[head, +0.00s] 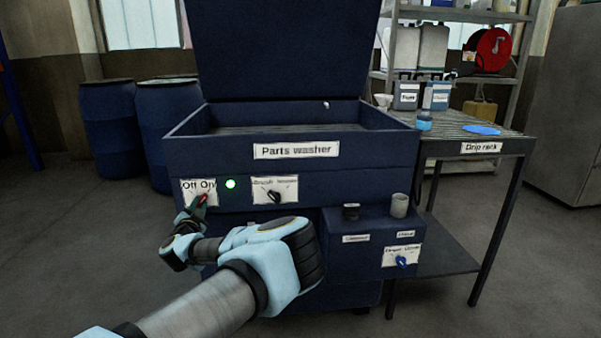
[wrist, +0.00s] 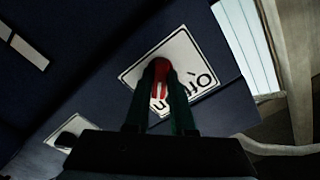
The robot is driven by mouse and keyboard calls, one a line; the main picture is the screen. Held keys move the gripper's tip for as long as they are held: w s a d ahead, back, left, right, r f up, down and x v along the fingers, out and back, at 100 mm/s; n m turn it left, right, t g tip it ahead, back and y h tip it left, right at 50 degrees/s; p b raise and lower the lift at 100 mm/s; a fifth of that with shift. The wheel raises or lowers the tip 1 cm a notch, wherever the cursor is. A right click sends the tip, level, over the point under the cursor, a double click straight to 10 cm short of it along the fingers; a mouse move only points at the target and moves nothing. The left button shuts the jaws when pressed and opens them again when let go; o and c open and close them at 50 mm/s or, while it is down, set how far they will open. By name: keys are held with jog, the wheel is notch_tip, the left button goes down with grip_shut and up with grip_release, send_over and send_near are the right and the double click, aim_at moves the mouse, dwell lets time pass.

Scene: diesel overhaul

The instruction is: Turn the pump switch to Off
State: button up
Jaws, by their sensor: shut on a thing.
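The pump switch is a red knob (wrist: 161,74) on a white Off/On plate (head: 188,187) at the left of the parts washer's front. The plate also shows in the wrist view (wrist: 186,52). My gripper (head: 200,201) is at the plate, with its fingers closed on both sides of the red knob (head: 203,197). In the wrist view the dark fingers (wrist: 160,97) cover part of the plate lettering. In the head view the knob's pointer leans toward the On side. A green lamp (head: 230,184) beside the plate is lit.
The blue parts washer (head: 330,182) has its lid up. A second dark knob (head: 274,197) sits right of the lamp. A lower box carries a blue knob (head: 401,261). A drip rack (head: 513,143) stands at right, and blue barrels (head: 110,130) stand behind left.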

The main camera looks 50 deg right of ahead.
jog(key=n+p, duration=0.1)
jog(key=n, duration=0.7)
jog(key=n+p, duration=0.1)
jog(key=n, duration=0.8)
jog(key=shift+w+a+n+p, duration=0.15)
jog(key=shift+n+p, duration=0.15)
jog(key=shift+p, duration=0.05)
jog(key=o, duration=1.6)
jog(key=shift+c, duration=0.2)
jog(key=p+v, duration=0.2)
jog(key=v, duration=0.5)
